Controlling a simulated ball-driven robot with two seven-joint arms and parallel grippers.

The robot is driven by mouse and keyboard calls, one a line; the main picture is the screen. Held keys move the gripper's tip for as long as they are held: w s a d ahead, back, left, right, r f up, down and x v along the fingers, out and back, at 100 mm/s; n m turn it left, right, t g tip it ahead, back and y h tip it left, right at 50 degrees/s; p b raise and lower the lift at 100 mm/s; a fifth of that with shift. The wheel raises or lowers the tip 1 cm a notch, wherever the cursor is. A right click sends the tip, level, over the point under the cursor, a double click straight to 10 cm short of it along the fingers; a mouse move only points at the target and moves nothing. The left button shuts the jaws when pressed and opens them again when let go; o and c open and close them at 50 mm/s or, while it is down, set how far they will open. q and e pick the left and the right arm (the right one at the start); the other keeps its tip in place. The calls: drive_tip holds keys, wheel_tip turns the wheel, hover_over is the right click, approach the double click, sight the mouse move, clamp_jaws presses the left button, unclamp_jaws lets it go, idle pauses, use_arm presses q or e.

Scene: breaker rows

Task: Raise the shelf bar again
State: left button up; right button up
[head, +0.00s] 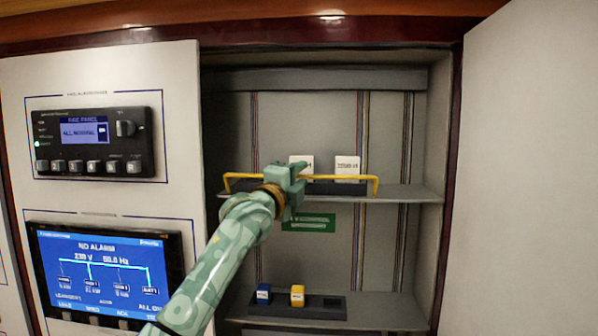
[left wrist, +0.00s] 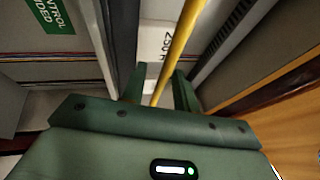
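The yellow shelf bar (head: 330,178) runs across the front of the upper shelf (head: 405,194), in front of two white boxes. Its ends bend down toward the shelf edge. My left gripper (head: 293,174) is at the middle of the bar and hides part of it. In the left wrist view, the bar (left wrist: 181,40) passes between the two fingers of my left gripper (left wrist: 158,88). The fingers stand apart with gaps beside the bar, so the gripper looks open around it. My right gripper is not in view.
The white boxes (head: 347,167) stand on the upper shelf, one partly behind my gripper. The lower shelf (head: 385,312) holds a dark rack with a blue block (head: 263,292) and a yellow block (head: 297,295). A control panel (head: 92,140) and a blue screen (head: 108,270) are at left.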

use_arm(q)
drive_tip(key=shift+d, duration=0.1)
clamp_jaws()
drive_tip(key=shift+w+r+n+g, duration=0.3)
drive_tip(key=shift+g, duration=0.4)
drive_tip(key=shift+w+n+g+y, duration=0.6)
drive_tip(key=shift+w+g+y, duration=0.1)
drive_tip(key=shift+g, duration=0.4)
drive_tip(key=shift+f, duration=0.1)
drive_tip(key=shift+s, duration=0.1)
unclamp_jaws()
